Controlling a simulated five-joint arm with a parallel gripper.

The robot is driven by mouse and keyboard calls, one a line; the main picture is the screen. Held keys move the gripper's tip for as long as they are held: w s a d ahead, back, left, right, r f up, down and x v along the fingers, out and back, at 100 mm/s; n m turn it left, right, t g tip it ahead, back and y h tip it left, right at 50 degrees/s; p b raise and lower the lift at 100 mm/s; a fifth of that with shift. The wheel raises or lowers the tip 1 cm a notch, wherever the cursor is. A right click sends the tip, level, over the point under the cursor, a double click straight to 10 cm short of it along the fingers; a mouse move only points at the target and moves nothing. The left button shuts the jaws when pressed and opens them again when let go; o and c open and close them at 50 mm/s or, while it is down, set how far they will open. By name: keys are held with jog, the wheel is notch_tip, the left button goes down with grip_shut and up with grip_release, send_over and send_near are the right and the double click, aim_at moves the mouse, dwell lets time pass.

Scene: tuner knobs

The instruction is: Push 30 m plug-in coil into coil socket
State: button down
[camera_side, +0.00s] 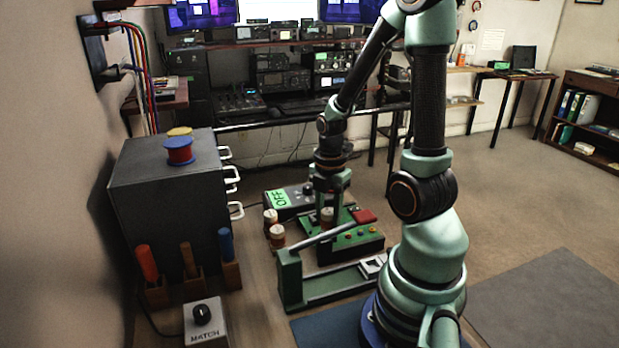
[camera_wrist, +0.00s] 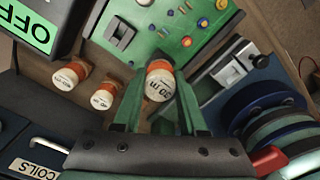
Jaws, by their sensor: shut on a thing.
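The 30 m plug-in coil (camera_wrist: 159,84) has an orange body and a cream top marked "30 m". My gripper (camera_wrist: 158,98) is shut on it, with one green finger on each side. In the side view the coil (camera_side: 327,214) is upright between the fingers of my gripper (camera_side: 326,208), which points down at the green tuner panel (camera_side: 350,247). The panel (camera_wrist: 170,30) also shows in the wrist view, with coloured buttons and a dark square part. The coil socket cannot be made out. The coil's lower end is hidden, so I cannot tell whether it touches the panel.
Two similar coils (camera_wrist: 70,75) (camera_wrist: 104,96) stand left of the panel. A box with a green "OFF" display (camera_side: 280,199) sits behind. The grey drawer cabinet (camera_side: 170,195) and "MATCH" knob box (camera_side: 205,322) are at left.

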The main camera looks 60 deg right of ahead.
jog(key=shift+f, duration=0.75)
dwell(1.1)
jog(key=shift+c, duration=1.9)
grip_release()
jog(key=shift+r, duration=0.15)
notch_tip(320, 180, up, 12)
jog(key=shift+f, duration=0.1)
jog(key=w+a+r+m+t, duration=0.2)
jog(key=w+a+r+m, duration=0.1)
jog(key=a+m, duration=0.5)
jog(key=w+a+r+m+t, duration=0.3)
jog(key=a+r+m, duration=0.1)
jog(key=a+m, duration=0.3)
jog(key=shift+a+m+t, duration=0.3)
jog(key=shift+a+m, duration=0.1)
jog(key=shift+a, duration=0.1)
